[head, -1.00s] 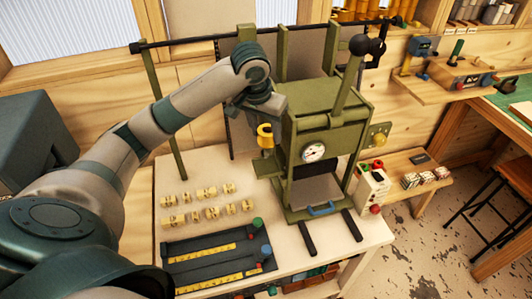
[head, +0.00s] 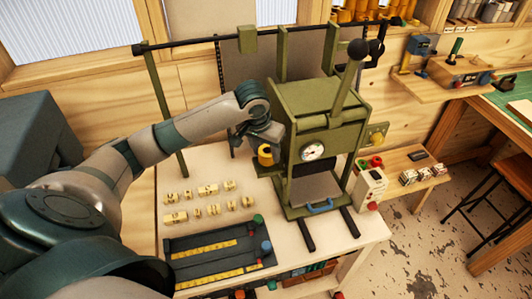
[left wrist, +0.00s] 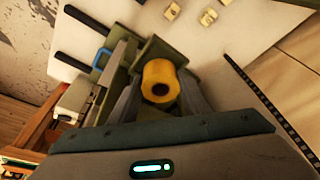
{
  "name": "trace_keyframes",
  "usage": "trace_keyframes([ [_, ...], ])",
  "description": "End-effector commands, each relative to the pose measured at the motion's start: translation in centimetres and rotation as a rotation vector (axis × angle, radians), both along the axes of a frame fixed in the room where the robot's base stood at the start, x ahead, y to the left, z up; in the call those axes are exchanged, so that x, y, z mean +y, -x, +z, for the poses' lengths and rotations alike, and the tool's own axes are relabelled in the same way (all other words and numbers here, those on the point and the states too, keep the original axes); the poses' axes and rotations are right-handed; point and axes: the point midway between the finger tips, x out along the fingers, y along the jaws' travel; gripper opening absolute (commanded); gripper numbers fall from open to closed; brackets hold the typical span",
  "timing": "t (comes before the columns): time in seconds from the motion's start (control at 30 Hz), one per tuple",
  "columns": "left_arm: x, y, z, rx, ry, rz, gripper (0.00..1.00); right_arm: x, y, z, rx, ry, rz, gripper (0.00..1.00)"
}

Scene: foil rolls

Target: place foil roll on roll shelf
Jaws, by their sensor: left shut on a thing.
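My left gripper (head: 267,143) is shut on a yellow foil roll (head: 265,156) at the left side of the green press (head: 322,125). In the left wrist view the roll (left wrist: 161,84) stands between the fingers, its dark core hole facing the camera. A small green plate (left wrist: 166,50) shows just beyond and under the roll; it looks like the roll shelf on the press's side. I cannot tell whether the roll touches it. My right gripper is not in view.
The press's lever (head: 347,88) rises at its right. Several small pale blocks (head: 206,211) and a dark tray with yellow rulers (head: 215,252) lie on the table left of and before the press. A control box (head: 370,187) stands at the right.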

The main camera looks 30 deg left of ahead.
Motion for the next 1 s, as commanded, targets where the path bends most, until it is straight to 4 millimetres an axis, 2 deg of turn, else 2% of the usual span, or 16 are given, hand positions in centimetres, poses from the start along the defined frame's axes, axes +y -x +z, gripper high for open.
trace_keyframes([
  [0.17,0.0,0.0,-1.4,0.001,-0.001,0.0,0.19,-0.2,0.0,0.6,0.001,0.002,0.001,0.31],
  [0.57,0.0,0.0,-1.8,0.0,0.0,0.0,0.19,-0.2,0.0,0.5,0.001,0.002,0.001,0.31],
  [0.6,0.0,0.0,-1.8,0.0,0.0,0.0,0.5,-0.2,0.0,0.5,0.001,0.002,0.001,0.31],
  [0.67,0.0,0.0,-1.8,0.0,0.0,0.0,0.62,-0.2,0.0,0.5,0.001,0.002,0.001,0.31],
  [1.0,0.0,0.0,-1.7,-0.001,0.0,0.0,0.62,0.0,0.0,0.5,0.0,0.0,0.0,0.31],
])
